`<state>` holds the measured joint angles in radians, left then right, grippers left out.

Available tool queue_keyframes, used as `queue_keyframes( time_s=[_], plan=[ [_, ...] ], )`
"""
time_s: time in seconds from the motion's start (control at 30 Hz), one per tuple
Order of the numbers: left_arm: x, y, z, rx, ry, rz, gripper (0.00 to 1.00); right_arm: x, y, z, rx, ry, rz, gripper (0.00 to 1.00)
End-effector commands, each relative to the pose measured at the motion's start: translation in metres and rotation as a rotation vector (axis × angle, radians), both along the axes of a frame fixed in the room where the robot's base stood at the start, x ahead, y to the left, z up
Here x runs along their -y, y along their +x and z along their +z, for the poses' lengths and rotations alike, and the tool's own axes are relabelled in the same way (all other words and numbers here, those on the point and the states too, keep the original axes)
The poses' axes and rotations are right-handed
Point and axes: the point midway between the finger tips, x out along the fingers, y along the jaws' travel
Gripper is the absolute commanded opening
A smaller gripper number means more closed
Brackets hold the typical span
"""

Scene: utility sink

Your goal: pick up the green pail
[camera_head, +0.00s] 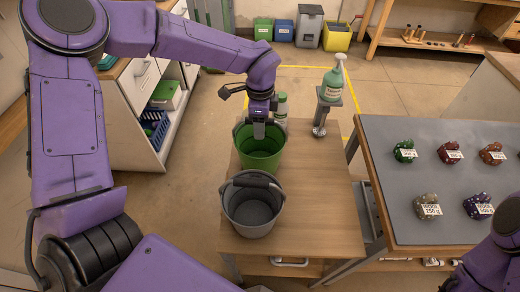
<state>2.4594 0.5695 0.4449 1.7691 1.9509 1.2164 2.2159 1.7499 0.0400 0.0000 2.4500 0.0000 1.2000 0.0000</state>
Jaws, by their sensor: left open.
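The green pail (258,158) stands upright on a small wooden table (310,190), behind a grey pail (252,208). My left gripper (260,128) points down over the back part of the green pail's opening. It is open, and its fingertips are at or just inside the rim; I cannot tell whether they touch the pail. The gripper hides part of the pail's far rim. Part of my right arm (490,262) shows at the bottom right corner, but its gripper is out of view.
A green-and-white bottle (281,108) stands close behind the green pail. A spray bottle (333,82) on a metal stand is at the table's back right. A grey-topped table (440,205) with several labelled small items stands to the right. The wooden table's right side is clear.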

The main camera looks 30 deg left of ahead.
Motion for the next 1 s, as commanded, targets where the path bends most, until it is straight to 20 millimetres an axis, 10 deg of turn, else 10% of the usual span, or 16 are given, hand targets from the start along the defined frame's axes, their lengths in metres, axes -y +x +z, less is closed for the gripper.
queue_keyframes(
  time_s=[0.07,0.27,0.77,1.0],
  plan=[
    [0.000,0.000,0.000,0.000,0.000,0.000,0.52,0.000,0.000,0.000,0.000,0.000,0.000,0.43],
    [0.000,0.000,0.000,0.000,0.000,0.000,0.00,0.000,0.000,0.000,0.000,0.000,0.000,0.43],
    [0.000,0.001,0.014,0.004,0.000,0.001,0.00,0.000,0.000,0.006,0.000,0.000,0.000,0.43],
    [0.000,0.002,0.086,0.009,0.000,0.003,0.00,0.000,0.000,-0.011,0.000,0.000,0.000,0.43]
  ],
)
